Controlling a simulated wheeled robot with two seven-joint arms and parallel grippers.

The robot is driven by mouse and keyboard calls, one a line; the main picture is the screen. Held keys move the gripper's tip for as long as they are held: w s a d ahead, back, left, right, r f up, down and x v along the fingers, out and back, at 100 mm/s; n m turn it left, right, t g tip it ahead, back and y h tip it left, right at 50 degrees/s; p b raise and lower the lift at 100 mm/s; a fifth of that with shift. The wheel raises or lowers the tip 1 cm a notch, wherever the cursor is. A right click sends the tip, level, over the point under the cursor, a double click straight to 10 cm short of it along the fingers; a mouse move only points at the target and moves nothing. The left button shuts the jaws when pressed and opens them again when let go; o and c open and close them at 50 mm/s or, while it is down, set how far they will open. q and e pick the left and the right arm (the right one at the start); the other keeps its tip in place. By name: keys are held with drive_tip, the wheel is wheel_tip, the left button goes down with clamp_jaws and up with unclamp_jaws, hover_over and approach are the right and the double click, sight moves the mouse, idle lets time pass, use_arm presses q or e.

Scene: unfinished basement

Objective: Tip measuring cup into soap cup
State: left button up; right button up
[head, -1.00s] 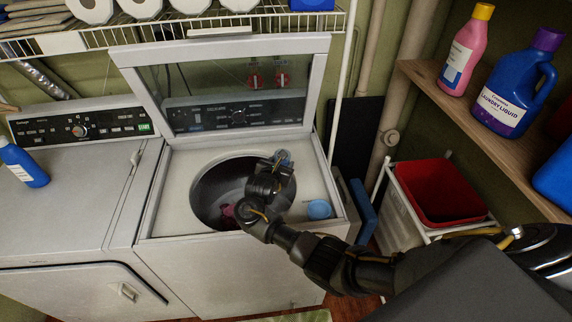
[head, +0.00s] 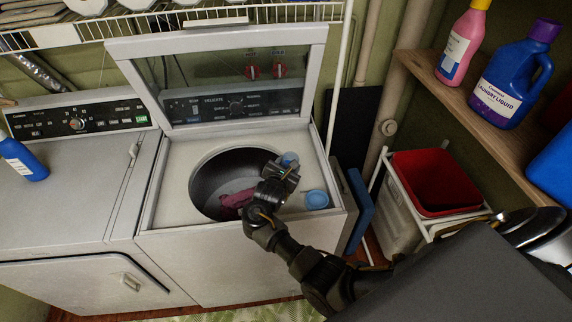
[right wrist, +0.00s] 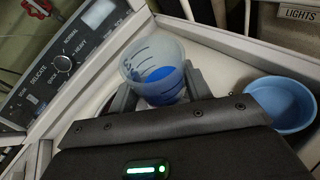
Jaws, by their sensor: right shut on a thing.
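The measuring cup (right wrist: 153,62) is clear, with dark graduation marks and blue liquid in its lower part. My right gripper (right wrist: 160,91) is shut on it, with one finger on each side; the cup also shows small in the head view (head: 289,159). In the head view the right gripper (head: 283,170) is above the right edge of the washer opening. The soap cup (head: 317,199) is light blue, round and open-topped, and stands on the washer top right of the opening. In the right wrist view the soap cup (right wrist: 283,103) is to the right of the measuring cup, apart from it. My left gripper is out of view.
The washer (head: 165,212) has its lid (head: 220,85) raised behind the opening, with dark red cloth (head: 236,199) in the drum. A wooden shelf (head: 480,110) with bottles and a red-lined bin (head: 432,182) are at the right. A dryer (head: 75,190) is at the left.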

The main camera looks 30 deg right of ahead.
drive_tip(key=s+d+m+t+h+b, duration=0.1)
drive_tip(key=s+d+m+t+b, duration=0.3)
drive_tip(key=m+b, duration=0.5)
drive_tip(key=s+m+t, duration=0.1)
drive_tip(key=s+m, duration=0.1)
drive_tip(key=m, duration=0.1)
drive_tip(key=shift+s+r+t+h, duration=0.25)
drive_tip(key=shift+s+t+h, duration=0.05)
drive_tip(key=shift+s+h, duration=0.1)
drive_tip(key=shift+s+d+r+m+h+b, duration=0.15)
drive_tip(key=shift+m+h+b, duration=0.25)
drive_tip(key=shift+m, duration=0.4)
drive_tip(key=shift+s+r+m+h+b, duration=0.15)
drive_tip(key=shift+r+m+h+b, duration=0.25)
drive_tip(key=shift+m, duration=0.4)
drive_tip(key=shift+s+d+r+m+h+b, duration=0.15)
drive_tip(key=shift+m+h+b, duration=0.25)
drive_tip(key=shift+m, duration=0.4)
idle(0.5)
idle(1.7)
